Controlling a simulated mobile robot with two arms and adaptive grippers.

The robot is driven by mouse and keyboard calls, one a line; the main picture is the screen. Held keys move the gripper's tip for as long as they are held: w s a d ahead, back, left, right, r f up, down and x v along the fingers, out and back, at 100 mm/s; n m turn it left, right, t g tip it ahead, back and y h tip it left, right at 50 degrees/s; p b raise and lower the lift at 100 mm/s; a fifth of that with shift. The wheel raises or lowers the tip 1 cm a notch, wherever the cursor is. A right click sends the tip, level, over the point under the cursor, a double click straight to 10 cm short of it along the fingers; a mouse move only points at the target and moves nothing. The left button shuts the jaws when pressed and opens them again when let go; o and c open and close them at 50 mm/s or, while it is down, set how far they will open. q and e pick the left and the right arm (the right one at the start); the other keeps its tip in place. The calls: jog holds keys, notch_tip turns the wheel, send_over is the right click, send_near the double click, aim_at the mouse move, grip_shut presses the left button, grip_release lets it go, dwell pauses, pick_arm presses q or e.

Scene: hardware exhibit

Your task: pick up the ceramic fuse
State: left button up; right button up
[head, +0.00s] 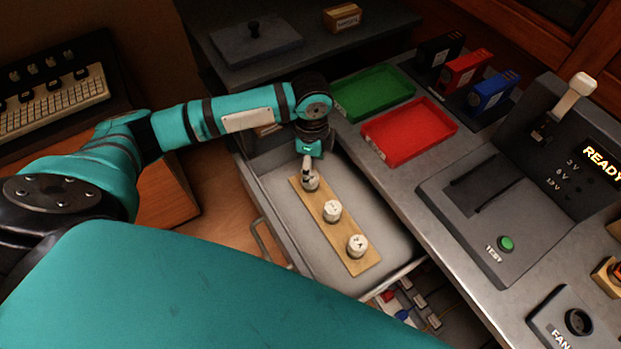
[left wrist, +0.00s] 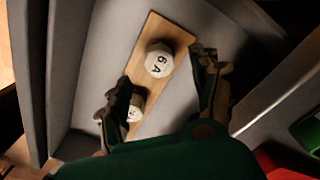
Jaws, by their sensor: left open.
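Three white round ceramic fuses stand in a row on a wooden strip (head: 316,205) inside an open grey drawer (head: 277,203). The far fuse (head: 311,181) is partly covered by my left gripper (head: 307,170), which points down over it. The middle fuse (head: 332,211) and the near fuse (head: 357,245) are clear of it. In the left wrist view, a fuse marked 6 A (left wrist: 158,61) sits between the tips of my open left gripper (left wrist: 162,68). A second fuse (left wrist: 135,108) there is partly hidden behind one finger. My right gripper is not in view.
A green tray (head: 373,92) and a red tray (head: 409,131) lie on the counter right of the drawer. A test unit (head: 484,213) with a green button stands further right. A lower drawer (head: 408,300) holds small parts. The drawer walls surround the strip.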

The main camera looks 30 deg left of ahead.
aim_at(313, 176)
pick_arm(q)
jog(key=shift+f, duration=0.45)
jog(key=f, duration=0.3)
jog(key=shift+d+f, duration=0.2)
jog(key=shift+f, duration=0.5)
jog(key=c, duration=1.2)
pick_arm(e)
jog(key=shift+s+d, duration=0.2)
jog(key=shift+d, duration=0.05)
pick_arm(q)
jog(key=shift+r, duration=0.35)
notch_tip(313, 176, up, 9)
jog(key=shift+r, duration=0.2)
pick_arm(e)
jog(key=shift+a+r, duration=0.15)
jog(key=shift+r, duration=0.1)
